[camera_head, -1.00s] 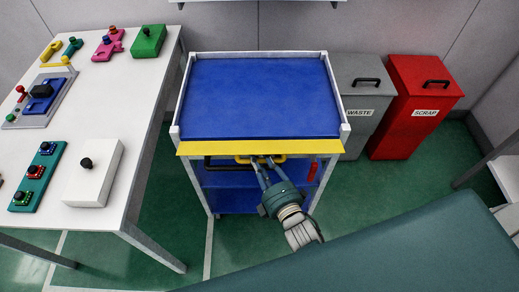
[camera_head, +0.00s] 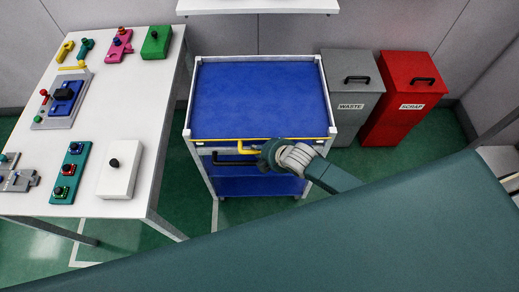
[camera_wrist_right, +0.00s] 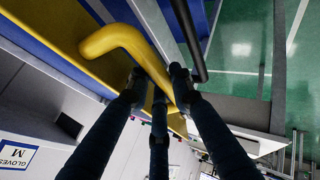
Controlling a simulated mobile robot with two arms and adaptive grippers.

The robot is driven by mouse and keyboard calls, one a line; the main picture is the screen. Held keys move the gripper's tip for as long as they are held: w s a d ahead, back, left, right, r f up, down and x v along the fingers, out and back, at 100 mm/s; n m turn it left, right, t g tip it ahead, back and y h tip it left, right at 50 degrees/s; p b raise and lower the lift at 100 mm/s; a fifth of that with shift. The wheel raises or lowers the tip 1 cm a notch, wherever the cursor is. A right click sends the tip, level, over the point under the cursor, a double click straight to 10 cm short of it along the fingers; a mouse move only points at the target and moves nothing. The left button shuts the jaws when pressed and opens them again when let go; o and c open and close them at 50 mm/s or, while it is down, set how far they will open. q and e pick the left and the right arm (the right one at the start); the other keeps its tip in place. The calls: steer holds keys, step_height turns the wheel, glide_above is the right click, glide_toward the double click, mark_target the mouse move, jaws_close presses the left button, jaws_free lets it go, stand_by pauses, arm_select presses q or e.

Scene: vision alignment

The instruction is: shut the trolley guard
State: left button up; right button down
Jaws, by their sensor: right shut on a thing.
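The trolley (camera_head: 189,100) has a white frame and a blue top. Its yellow guard (camera_head: 225,140) shows as a thin strip along the front top edge, with a yellow handle (camera_head: 247,151) in front. My right gripper (camera_head: 262,158) is at the handle's right part, partly hidden by its own wrist. In the right wrist view, the dark fingers of my right gripper (camera_wrist_right: 158,85) are closed around the straight part of the bent yellow handle (camera_wrist_right: 122,38). Whether the guard is latched cannot be seen. My left gripper is not in view.
A black bar (camera_head: 232,163) runs below the guard. A grey waste bin (camera_head: 350,115) and a red scrap bin (camera_head: 390,120) stand right of the trolley. A white table (camera_head: 120,60) with several fixtures stands left. A green surface (camera_head: 300,250) fills the foreground.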

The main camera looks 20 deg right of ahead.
steer(key=shift+w+d+r+m+g+y+b, duration=0.15)
steer(key=shift+w+r+m+g+y+b, duration=0.3)
steer(key=shift+g, duration=0.7)
steer(key=shift+w+d+r+m+g+y+b, duration=0.15)
steer(key=shift+w+r+g, duration=0.35)
steer(key=shift+g, duration=0.65)
steer(key=shift+w+f, duration=0.1)
steer(key=c, duration=1.5)
jaws_free()
steer(key=shift+f, duration=0.1)
steer(key=shift+c, duration=0.2)
steer(key=v, duration=1.2)
